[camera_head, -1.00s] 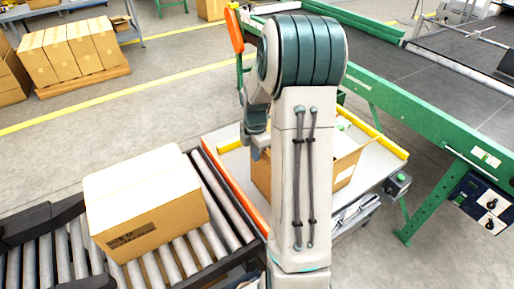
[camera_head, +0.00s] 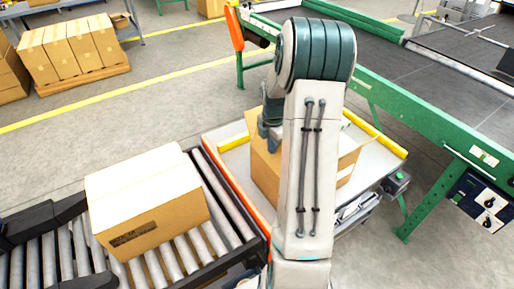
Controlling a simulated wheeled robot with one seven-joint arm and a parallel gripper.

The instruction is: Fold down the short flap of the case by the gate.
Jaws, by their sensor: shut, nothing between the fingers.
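The open cardboard case (camera_head: 264,172) stands on a pale table (camera_head: 233,160), largely hidden behind my arm. One flap (camera_head: 349,159) sticks outward on its right side. The state of the other flaps is hidden or too small to tell. My gripper (camera_head: 270,139) points down at the case's far left edge, shut and empty. I cannot tell whether it touches the cardboard. An orange strip (camera_head: 236,187), possibly the gate, runs along the table's left edge beside the rollers.
A closed carton (camera_head: 145,200) sits on the roller conveyor (camera_head: 215,215) at left. Yellow rails (camera_head: 385,137) edge the table. A green-framed belt conveyor (camera_head: 430,135) runs behind it at right.

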